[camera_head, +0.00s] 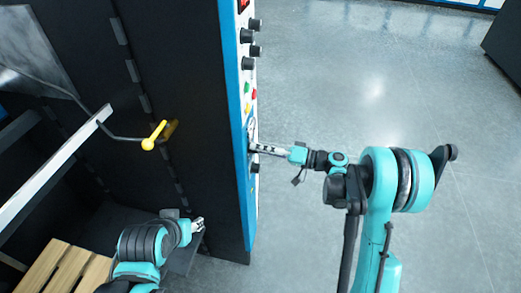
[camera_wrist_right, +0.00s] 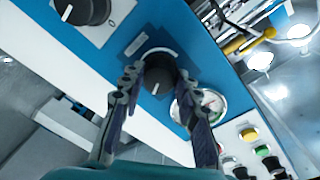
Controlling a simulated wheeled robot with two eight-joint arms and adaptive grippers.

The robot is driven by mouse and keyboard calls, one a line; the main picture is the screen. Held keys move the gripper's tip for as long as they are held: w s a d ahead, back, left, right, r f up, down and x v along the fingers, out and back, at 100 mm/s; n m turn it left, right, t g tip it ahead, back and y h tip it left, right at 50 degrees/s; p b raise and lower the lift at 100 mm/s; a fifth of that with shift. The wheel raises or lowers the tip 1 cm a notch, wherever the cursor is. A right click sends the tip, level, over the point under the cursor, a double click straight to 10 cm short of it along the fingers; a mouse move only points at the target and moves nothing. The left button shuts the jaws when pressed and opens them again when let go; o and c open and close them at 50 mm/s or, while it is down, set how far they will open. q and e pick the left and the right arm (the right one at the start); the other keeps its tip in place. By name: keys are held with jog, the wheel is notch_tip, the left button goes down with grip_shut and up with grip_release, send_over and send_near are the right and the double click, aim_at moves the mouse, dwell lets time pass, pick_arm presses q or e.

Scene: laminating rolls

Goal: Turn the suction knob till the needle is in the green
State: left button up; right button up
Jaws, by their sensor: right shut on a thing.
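The black suction knob (camera_wrist_right: 158,78) sits on the blue panel in the right wrist view. A white line marks its face. My right gripper (camera_head: 254,148) has a finger on each side of this knob and is shut on it. The gauge (camera_wrist_right: 211,101) is a round white dial beside the knob, partly behind one finger. Its needle position is too small and covered to read surely. My left gripper (camera_head: 198,224) is low by the dark machine's front, away from the panel. Its fingers are too small to judge.
Another black knob (camera_wrist_right: 82,10) is on the same panel. Yellow, green and red buttons (camera_wrist_right: 262,150) lie beyond the gauge. In the head view, a yellow-ended lever (camera_head: 150,141) sticks out from the machine. A wooden pallet (camera_head: 62,270) is at lower left.

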jog(key=m+b, duration=0.1)
jog(key=m, duration=0.7)
jog(key=m+g+b, duration=0.1)
jog(key=m, duration=0.7)
jog(key=shift+w+g, duration=0.15)
jog(key=shift+g, duration=0.15)
dwell(0.4)
jog(key=o, duration=1.2)
jog(key=shift+c, duration=0.2)
